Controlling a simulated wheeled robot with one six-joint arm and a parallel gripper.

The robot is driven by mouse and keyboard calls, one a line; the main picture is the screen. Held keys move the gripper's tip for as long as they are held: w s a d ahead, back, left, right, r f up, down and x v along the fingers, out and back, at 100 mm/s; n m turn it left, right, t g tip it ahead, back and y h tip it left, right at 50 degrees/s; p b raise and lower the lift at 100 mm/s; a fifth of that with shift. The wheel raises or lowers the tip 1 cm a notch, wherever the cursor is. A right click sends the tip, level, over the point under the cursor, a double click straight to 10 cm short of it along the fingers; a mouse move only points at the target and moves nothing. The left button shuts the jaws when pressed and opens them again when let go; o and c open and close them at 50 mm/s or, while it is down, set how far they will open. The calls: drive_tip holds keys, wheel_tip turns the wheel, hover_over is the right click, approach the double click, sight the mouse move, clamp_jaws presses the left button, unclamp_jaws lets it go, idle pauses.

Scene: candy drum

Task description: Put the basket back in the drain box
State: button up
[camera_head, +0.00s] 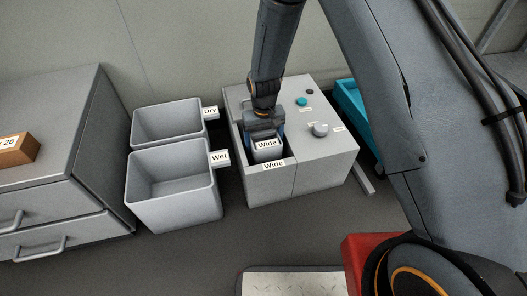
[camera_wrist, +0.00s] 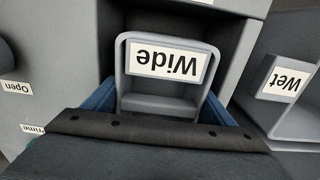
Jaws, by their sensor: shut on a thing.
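The basket (camera_head: 267,154) is a small grey box with a "Wide" label, and it shows in the wrist view (camera_wrist: 168,102) between the blue fingers. My gripper (camera_head: 264,134) is shut on it from above; the wrist view also shows my gripper (camera_wrist: 165,115). The drain box (camera_head: 278,177) is the grey open compartment with its own "Wide" label at the front left of the machine. The basket is within the outline of its opening, at least partly inside. Whether it touches the bottom is hidden.
The machine (camera_head: 325,155) has a knob (camera_head: 320,130) and a teal button (camera_head: 301,101) on top. Left of it stand the Wet bin (camera_head: 175,205) and the Dry bin (camera_head: 168,122), both empty where visible. A grey cabinet (camera_head: 60,150) is at the far left, a blue crate (camera_head: 350,105) behind right.

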wheel_tip(320, 180, down, 4)
drive_tip(key=shift+f+b, duration=0.2)
drive_tip(key=shift+b, duration=0.7)
drive_tip(key=shift+f, duration=0.15)
drive_tip(key=o, duration=1.1)
